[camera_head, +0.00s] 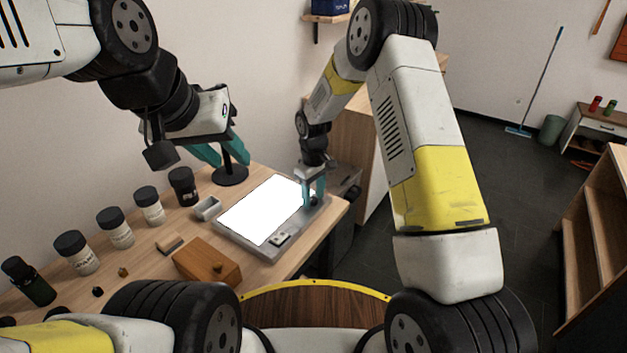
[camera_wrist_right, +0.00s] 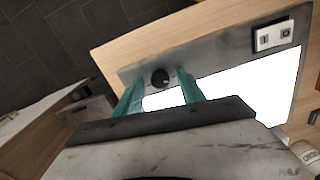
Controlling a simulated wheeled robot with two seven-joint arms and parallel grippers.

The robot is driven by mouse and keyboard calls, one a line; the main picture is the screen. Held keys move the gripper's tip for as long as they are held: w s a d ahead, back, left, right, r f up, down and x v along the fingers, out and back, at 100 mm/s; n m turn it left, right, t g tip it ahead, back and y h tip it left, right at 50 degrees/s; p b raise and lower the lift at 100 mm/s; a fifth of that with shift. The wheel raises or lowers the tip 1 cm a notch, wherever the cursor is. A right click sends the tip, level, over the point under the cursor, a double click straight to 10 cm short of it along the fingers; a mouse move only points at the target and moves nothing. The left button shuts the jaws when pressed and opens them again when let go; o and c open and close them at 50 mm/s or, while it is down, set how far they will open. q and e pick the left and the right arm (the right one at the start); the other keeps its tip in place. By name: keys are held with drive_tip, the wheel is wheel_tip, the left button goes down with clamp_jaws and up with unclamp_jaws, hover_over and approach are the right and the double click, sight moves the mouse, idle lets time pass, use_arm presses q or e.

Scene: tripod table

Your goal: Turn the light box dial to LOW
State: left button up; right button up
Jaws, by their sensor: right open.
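The light box (camera_head: 229,235) lies on the wooden table, its white panel glowing. Its dial, a round black knob (camera_wrist_right: 160,78), sits on the grey metal border in the right wrist view. My right gripper (camera_wrist_right: 157,80) is open, with one teal finger on each side of the knob; I cannot tell whether they touch it. In the head view this gripper (camera_head: 314,198) points down at the box's right end. The dial's setting and marks are not readable.
Several black-lidded jars (camera_head: 115,228) line the table's left and back. A small grey tray (camera_head: 207,209) and a wooden box (camera_head: 207,262) are beside the light box. A small pale switch plate (camera_wrist_right: 273,36) is on its border. The table's right edge is close to the dial.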

wheel_tip(320, 180, up, 8)
drive_tip(key=shift+f, duration=0.1)
idle(0.4)
drive_tip(key=shift+d+r, duration=0.1)
drive_tip(key=shift+r, duration=0.25)
wheel_tip(320, 180, up, 11)
drive_tip(key=m+t, duration=0.1)
drive_tip(key=m, duration=0.1)
hover_over(314, 199)
drive_tip(key=s+d, duration=0.4)
drive_tip(key=d, duration=0.1)
drive_tip(key=s+d+r+m+t+y, duration=0.1)
drive_tip(key=s+d+r+m+t, duration=0.1)
drive_tip(key=s+d+r, duration=0.35)
drive_tip(key=s+d+r+m+t, duration=0.1)
drive_tip(key=s+d+r+m, duration=0.1)
drive_tip(key=s, duration=0.7)
drive_tip(key=s+d+r+m+t+y, duration=0.1)
drive_tip(key=s+r+m+t, duration=0.1)
drive_tip(key=s+r, duration=0.3)
drive_tip(key=s+m, duration=0.1)
drive_tip(key=s, duration=0.3)
drive_tip(key=shift+s+d+r, duration=0.3)
drive_tip(key=shift+s+d, duration=0.05)
drive_tip(key=shift+d, duration=0.05)
